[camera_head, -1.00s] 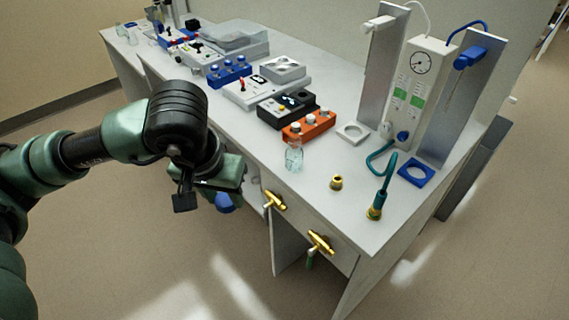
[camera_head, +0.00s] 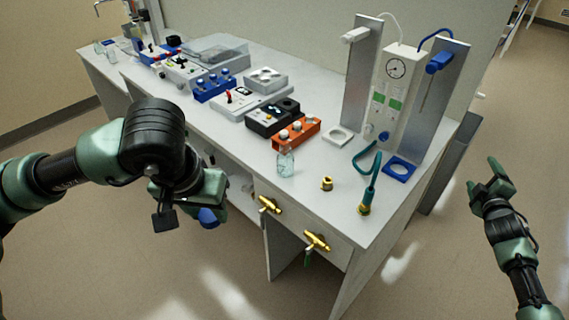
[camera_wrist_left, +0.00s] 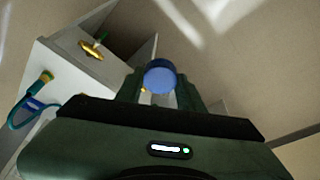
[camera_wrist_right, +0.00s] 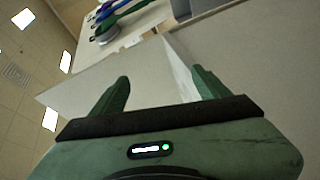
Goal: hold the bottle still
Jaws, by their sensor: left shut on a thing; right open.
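My left gripper (camera_head: 207,204) is at the front of the bench, left of the brass taps. It is shut on a blue round thing (camera_wrist_left: 160,76), which sits between the fingers in the left wrist view. In the head view this blue thing (camera_head: 208,217) shows below the gripper; the rest of it is hidden, so I cannot tell whether it is a bottle's cap. A small clear bottle (camera_head: 286,162) stands upright on the bench near the front edge, apart from both grippers. My right gripper (camera_head: 485,178) is open and empty, right of the bench; its fingers also show in the right wrist view (camera_wrist_right: 160,84).
The bench (camera_head: 318,208) carries an orange block (camera_head: 297,133), a gauge panel (camera_head: 393,95), a teal hose (camera_head: 371,180) and a brass fitting (camera_head: 327,184). Brass taps (camera_head: 317,241) stick out from its front. The floor right of the bench is clear.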

